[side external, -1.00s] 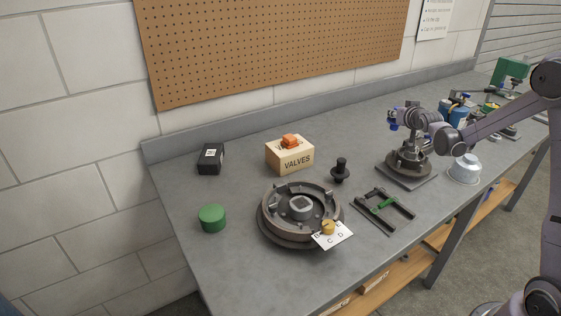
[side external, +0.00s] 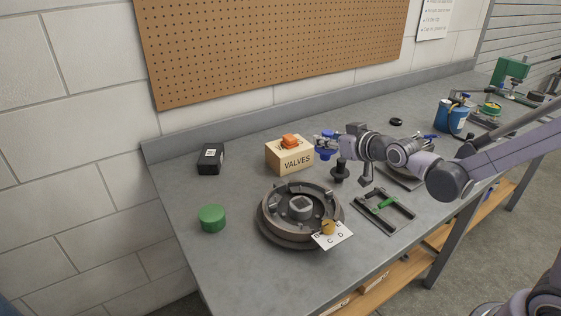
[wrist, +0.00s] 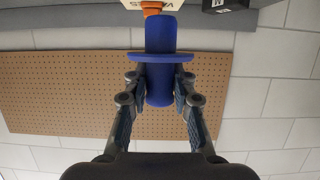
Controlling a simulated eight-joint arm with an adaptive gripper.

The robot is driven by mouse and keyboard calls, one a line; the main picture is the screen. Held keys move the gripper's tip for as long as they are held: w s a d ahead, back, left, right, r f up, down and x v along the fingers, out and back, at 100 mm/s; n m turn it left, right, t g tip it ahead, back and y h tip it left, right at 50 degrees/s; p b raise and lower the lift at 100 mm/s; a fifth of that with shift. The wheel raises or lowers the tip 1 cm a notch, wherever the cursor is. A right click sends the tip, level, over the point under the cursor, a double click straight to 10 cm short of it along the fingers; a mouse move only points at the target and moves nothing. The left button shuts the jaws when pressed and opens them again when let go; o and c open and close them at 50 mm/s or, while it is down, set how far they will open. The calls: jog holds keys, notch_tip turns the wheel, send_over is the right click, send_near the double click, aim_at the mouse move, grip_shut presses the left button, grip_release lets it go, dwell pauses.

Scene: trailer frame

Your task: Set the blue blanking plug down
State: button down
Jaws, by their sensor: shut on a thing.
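The blue blanking plug (side external: 323,148) is a blue cylinder with a wide flange. My gripper (side external: 332,143) is shut on it and holds it in the air beside the wooden VALVES box, close to the black knobbed plug (side external: 340,172). In the wrist view the blue plug (wrist: 161,45) sits between both fingers of my gripper (wrist: 160,80), its flange just beyond the fingertips. The exact height of the plug above the bench cannot be told.
The VALVES box (side external: 289,158) holds orange parts. A round metal fixture (side external: 270,232) with a lettered card (side external: 335,240), a green cylinder (side external: 212,218), a black box (side external: 210,158) and a dark frame (side external: 383,209) stand on the bench. Bare bench lies at left between the black box and green cylinder.

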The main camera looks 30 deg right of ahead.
jog(key=shift+s+a+f, duration=0.4)
jog(key=shift+s+f, duration=0.05)
jog(key=shift+s, duration=0.1)
jog(key=s+f+m+h, duration=0.1)
jog(key=s+m+h, duration=0.2)
jog(key=s, duration=0.4)
jog(key=shift+d+g+h, duration=0.3)
jog(key=shift+d+h, duration=0.05)
jog(key=shift+h, duration=0.15)
jog(key=a+f+n+y, duration=0.1)
jog(key=a+f, duration=0.1)
jog(key=a, duration=1.4)
jog(key=a+f+y, duration=0.1)
jog(key=a+f, duration=0.1)
jog(key=a, duration=1.4)
jog(key=shift+s+f, duration=0.2)
jog(key=shift+f, duration=1.5)
jog(key=shift+s+f, duration=0.15)
jog(key=shift+f, duration=1.55)
